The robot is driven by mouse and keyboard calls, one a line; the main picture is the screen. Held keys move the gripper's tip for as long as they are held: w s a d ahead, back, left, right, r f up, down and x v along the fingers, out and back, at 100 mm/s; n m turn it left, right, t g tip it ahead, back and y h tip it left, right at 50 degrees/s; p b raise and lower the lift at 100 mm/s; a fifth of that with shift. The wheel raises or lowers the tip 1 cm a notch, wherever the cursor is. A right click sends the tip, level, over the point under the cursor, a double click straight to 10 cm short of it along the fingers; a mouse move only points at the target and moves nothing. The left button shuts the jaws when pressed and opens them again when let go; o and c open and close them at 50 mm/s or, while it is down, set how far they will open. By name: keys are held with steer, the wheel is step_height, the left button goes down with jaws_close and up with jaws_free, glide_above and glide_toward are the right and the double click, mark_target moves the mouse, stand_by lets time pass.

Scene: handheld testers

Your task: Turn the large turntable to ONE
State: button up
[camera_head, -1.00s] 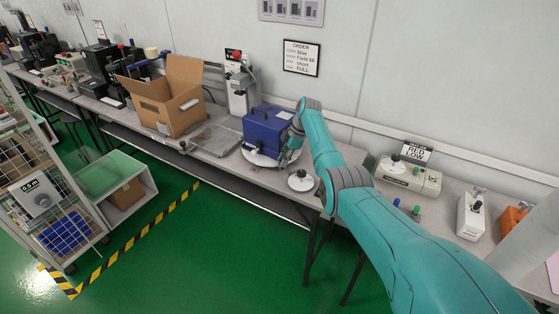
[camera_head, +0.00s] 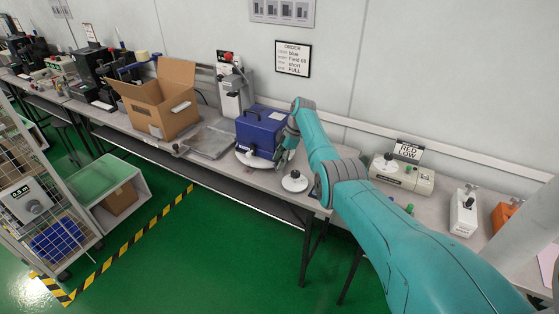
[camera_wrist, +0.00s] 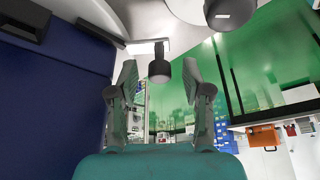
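The large turntable (camera_head: 244,158) is a white disc on the bench, and a blue case (camera_head: 262,130) stands on it, covering most of it. My gripper (camera_head: 281,158) is low at the right side of the case, near the disc's right edge. In the wrist view my gripper (camera_wrist: 160,72) is open, its two fingers apart. A dark round knob (camera_wrist: 159,70) on a pale bracket shows between the fingertips; I cannot tell whether they touch it. The case (camera_wrist: 55,90) fills the left of that view. The turntable's position marks are not readable.
A small white disc with a black knob (camera_head: 294,183) sits just right of my gripper. A metal plate (camera_head: 208,140) and an open cardboard box (camera_head: 165,105) are to the left. A beige device (camera_head: 402,175) with a RED LOW sign is to the right.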

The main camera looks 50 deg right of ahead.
steer(key=v, duration=1.2)
stand_by(0.6)
